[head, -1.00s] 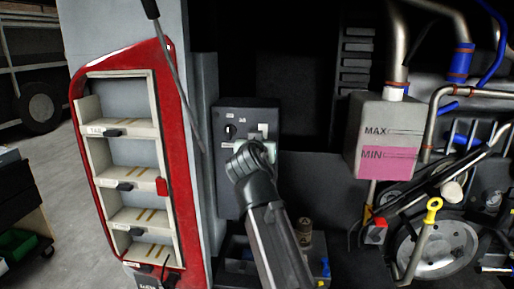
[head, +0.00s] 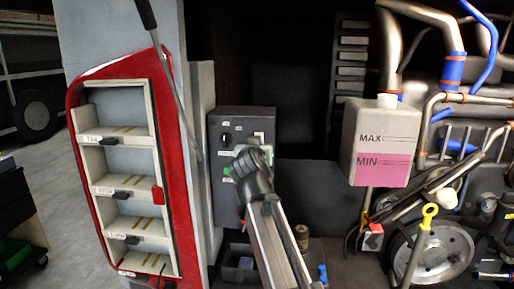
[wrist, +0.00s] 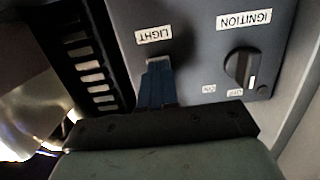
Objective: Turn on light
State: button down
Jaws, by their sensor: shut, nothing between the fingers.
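The grey control panel (head: 225,125) stands in the middle of the head view, with a dark ignition knob at its upper left and the pale light switch (head: 260,136) at its upper right. In the wrist view the panel is upside down, with a LIGHT label (wrist: 154,35) and the ignition knob (wrist: 241,68). My gripper (head: 250,158) is just below the light switch in the head view. Its narrow bluish fingers (wrist: 157,82) are shut and empty, pointing at the spot by the LIGHT label. They cover most of the switch; contact and switch position cannot be told.
A red-framed shelf unit (head: 68,100) stands left of the panel, with a thin rod slanting beside it. A tank with pink fluid (head: 382,168), pipes and a wheel-like part (head: 440,252) crowd the right. A dark slotted strip (wrist: 92,60) borders the panel.

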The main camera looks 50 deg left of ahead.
jog(key=shift+w+a+f, duration=0.1)
jog(key=shift+w+a, duration=0.15)
jog(key=shift+w, duration=0.05)
jog(key=s+d+f, duration=0.2)
jog(key=s+d, duration=0.8)
jog(key=shift+s+d, duration=0.15)
jog(key=shift+s, duration=0.05)
dwell(0.6)
